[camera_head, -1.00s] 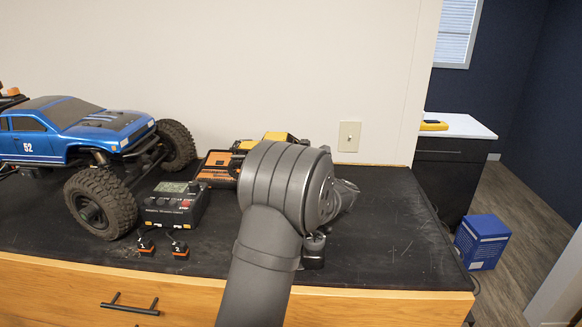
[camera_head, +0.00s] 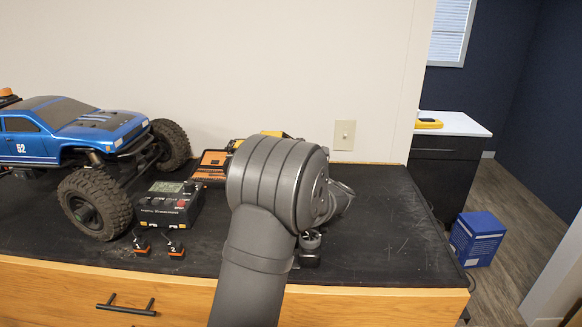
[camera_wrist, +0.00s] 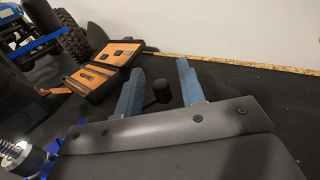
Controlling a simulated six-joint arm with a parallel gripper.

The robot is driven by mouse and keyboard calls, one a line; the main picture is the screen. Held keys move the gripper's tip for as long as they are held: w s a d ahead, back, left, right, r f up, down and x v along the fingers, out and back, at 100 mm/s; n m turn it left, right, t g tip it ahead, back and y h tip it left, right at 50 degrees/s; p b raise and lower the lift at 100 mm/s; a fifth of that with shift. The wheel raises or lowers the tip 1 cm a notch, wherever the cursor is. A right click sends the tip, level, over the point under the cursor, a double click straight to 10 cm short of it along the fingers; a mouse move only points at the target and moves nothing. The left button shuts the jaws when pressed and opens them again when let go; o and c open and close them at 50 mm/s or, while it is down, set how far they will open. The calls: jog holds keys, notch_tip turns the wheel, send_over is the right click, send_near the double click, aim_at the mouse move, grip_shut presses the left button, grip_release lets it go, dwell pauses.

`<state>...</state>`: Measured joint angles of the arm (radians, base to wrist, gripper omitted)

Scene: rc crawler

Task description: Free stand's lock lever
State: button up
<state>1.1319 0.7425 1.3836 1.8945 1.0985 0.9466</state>
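My gripper (camera_wrist: 159,72) is open in the wrist view, its two blue-grey fingers apart and pointing over the dark bench mat. A small black knob or cylinder (camera_wrist: 161,91) shows between the fingers; I cannot tell whether it is the lock lever. No finger visibly closes on it. The blue RC crawler (camera_head: 75,132) stands at the left of the bench, and its wheel and underside show at the top left of the wrist view (camera_wrist: 72,36). The stand is not clearly visible. In the head view my arm hides the fingers.
An open orange-lined case (camera_wrist: 104,70) lies left of the fingers. A black box with a display (camera_head: 170,203) and two small numbered items (camera_head: 175,247) sit near the crawler. A silver cylindrical part (camera_wrist: 17,153) is at lower left. The mat (camera_head: 395,225) is clear at right.

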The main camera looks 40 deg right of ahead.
jog(key=s, duration=0.5)
jog(key=s+a, duration=0.1)
jog(key=s, duration=0.5)
jog(key=s+a, duration=0.1)
jog(key=s, duration=0.5)
jog(key=shift+s+a, duration=0.1)
jog(key=shift+s, duration=0.05)
jog(key=shift+c, duration=0.2)
jog(key=shift+d, duration=0.4)
jog(key=w+d+n+y, duration=0.1)
jog(key=d+n+y, duration=0.2)
jog(key=d+y, duration=0.2)
jog(key=w+d+r+n+y, duration=0.1)
jog(key=d+n+y, duration=0.1)
jog(key=d+y, duration=0.1)
jog(key=shift+w+d+n, duration=0.25)
jog(key=shift+w+n, duration=0.05)
jog(key=shift+s+d+f+n+g+y, duration=0.1)
jog(key=shift+d+f+n+g+y, duration=0.3)
jog(key=shift+y, duration=0.35)
jog(key=shift+s+d+f+n+g+y, duration=0.1)
jog(key=shift+d+f+n+g+y, duration=0.2)
jog(key=shift+n+g+y, duration=0.35)
jog(key=x, duration=1.7)
jog(key=shift+w+a+r, duration=0.1)
jog(key=shift+a+r, duration=0.05)
jog(key=shift+a, duration=0.05)
